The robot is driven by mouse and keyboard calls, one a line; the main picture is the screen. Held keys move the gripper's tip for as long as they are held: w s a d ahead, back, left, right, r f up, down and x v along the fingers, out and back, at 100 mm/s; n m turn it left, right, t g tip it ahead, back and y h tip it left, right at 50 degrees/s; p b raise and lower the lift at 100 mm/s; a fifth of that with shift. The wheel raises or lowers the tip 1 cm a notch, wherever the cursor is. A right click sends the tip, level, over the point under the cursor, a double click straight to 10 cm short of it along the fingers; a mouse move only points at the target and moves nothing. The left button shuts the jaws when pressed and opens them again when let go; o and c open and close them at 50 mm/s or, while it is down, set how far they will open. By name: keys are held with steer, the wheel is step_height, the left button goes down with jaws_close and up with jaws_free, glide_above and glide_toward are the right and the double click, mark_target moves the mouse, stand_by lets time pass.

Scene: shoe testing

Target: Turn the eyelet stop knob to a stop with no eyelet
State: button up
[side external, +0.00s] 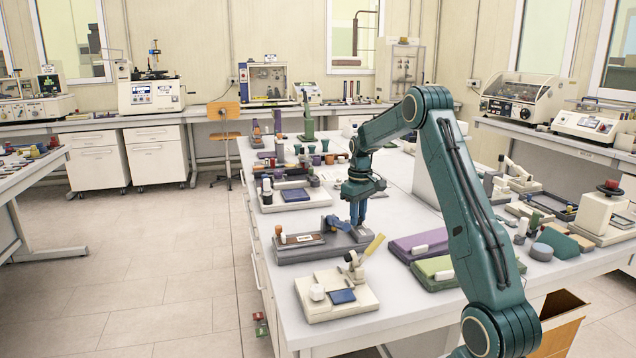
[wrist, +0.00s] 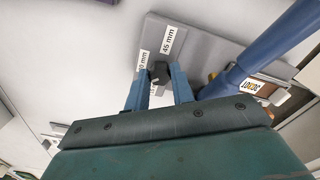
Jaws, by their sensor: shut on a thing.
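The eyelet stop knob (wrist: 160,71) is a small dark knob at the end of a grey fixture (wrist: 204,44). In the wrist view, white labels surround it: one reads 45 mm (wrist: 168,40), another appears to read 30 mm (wrist: 143,60), and a third is mostly hidden beneath. My gripper (wrist: 159,80) has its two blue fingers on either side of the knob, shut on it. In the side view, my gripper (side external: 357,222) points down at the right end of the grey fixture (side external: 300,254), and the knob is hidden behind the fingers.
A blue arm (wrist: 275,45) of the fixture rises close to the right finger. In the side view, a cream lever device (side external: 318,305) stands in front, and purple (side external: 415,243) and green (side external: 440,270) cases lie to the right. Bare white tabletop shows in front.

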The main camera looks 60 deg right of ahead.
steer(key=n, duration=0.5)
steer(key=shift+n, duration=2.5)
steer(key=o, duration=1)
steer(key=shift+r, duration=0.1)
step_height(320, 180, up, 14)
